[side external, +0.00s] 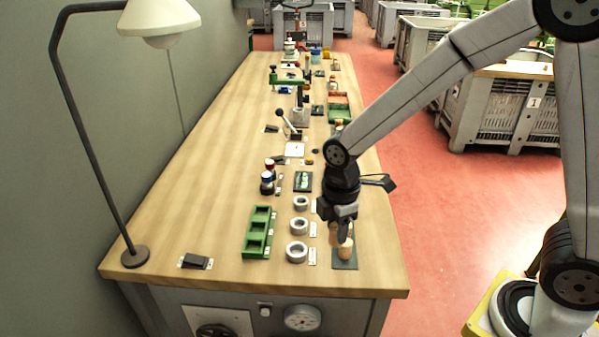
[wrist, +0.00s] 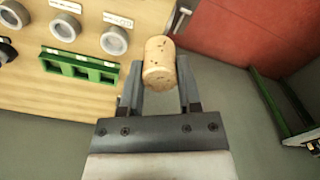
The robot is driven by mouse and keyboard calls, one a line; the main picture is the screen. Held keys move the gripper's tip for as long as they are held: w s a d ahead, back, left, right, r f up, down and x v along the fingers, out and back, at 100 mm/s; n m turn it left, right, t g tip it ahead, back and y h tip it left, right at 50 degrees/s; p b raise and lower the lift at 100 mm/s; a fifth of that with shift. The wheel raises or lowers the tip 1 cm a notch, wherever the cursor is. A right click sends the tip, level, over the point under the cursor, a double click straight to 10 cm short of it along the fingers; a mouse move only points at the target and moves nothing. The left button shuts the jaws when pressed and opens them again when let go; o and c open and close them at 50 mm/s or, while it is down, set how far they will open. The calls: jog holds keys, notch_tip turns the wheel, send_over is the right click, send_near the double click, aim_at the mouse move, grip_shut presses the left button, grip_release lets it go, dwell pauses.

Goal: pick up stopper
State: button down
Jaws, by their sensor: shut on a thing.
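A tan, speckled cork stopper (wrist: 159,60) sits between the two fingers of my gripper (wrist: 158,72) in the wrist view. The fingers are shut on its sides, and its end face points towards the camera. In the side view my gripper (side external: 342,232) points down over the dark mat (side external: 345,265) at the near right of the bench. Two tan stoppers (side external: 346,250) show close together at the fingers there, partly hidden. I cannot tell whether the held one touches the mat.
Several grey rings (side external: 297,251) stand left of the mat, with white labels beside them. A green tray with compartments (side external: 258,232) is farther left. A lamp (side external: 135,256) stands at the left edge.

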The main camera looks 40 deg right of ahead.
jog(key=shift+s+d+r, duration=0.1)
jog(key=shift+s+r, duration=0.15)
jog(key=shift+s, duration=0.35)
jog(key=shift+s+d+r, duration=0.1)
jog(key=shift+s+r, duration=0.2)
jog(key=shift+s, duration=0.25)
jog(key=shift+s+d+r, duration=0.1)
jog(key=shift+s+r, duration=0.15)
jog(key=shift+s, duration=0.35)
jog(key=shift+w, duration=0.1)
send_over(254, 250)
jog(key=shift+f, duration=1.9)
jog(key=shift+f, duration=0.25)
jog(key=shift+f, duration=2.95)
